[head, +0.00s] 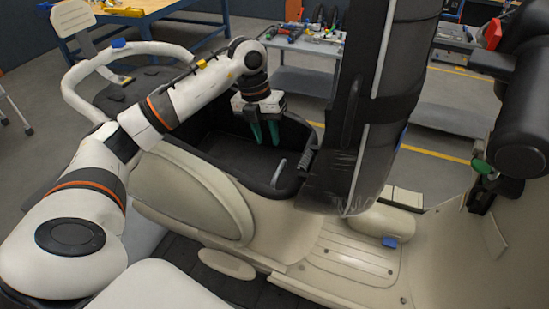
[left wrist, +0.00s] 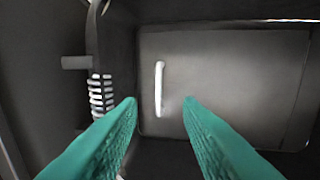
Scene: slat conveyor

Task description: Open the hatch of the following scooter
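A cream scooter (head: 196,193) stands in front of me with its dark seat (head: 375,95) raised upright. Below the seat is an open black storage bin (head: 308,128). A hatch panel (left wrist: 230,85) with a pale bar handle (left wrist: 159,88) shows inside the bin in the left wrist view. The handle also shows in the head view (head: 278,172). My left gripper (head: 264,138) points down into the bin with its green fingers apart and empty. In the left wrist view the handle appears between the fingertips (left wrist: 160,103), not gripped.
The raised seat stands close on the right of my left gripper. A rear rack rail (head: 68,85) curves at the left. A grey cart (head: 304,80) with tools and a wooden workbench (head: 150,8) stand behind. Open floor lies between them and the scooter.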

